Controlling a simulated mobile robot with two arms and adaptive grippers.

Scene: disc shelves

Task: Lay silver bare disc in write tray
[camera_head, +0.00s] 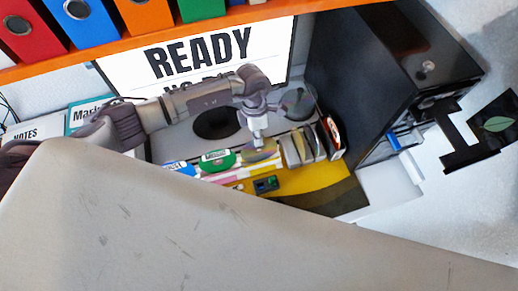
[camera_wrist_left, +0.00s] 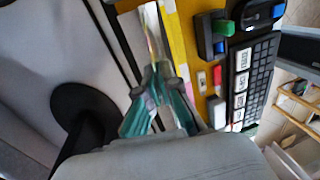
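My left gripper (camera_head: 257,138) points down over the row of discs on the yellow mat. In the left wrist view its fingertips (camera_wrist_left: 161,72) are close together around the upper edge of a thin, shiny silver disc (camera_wrist_left: 152,32), seen nearly edge-on. In the head view this disc (camera_head: 262,152) stands upright between the green-labelled disc (camera_head: 217,160) and several sleeves. The black computer tower (camera_head: 395,85) stands at the right. A pale tray with a blue part (camera_head: 393,141) juts from its front. My right gripper is not in view.
A blue-labelled disc (camera_head: 180,168) stands left of the green one. The yellow mat (camera_head: 305,180) holds a small dark device (camera_head: 265,185). The monitor (camera_head: 275,42) reads READY. Binders (camera_head: 145,15) fill the orange shelf above. A large pale surface hides the foreground.

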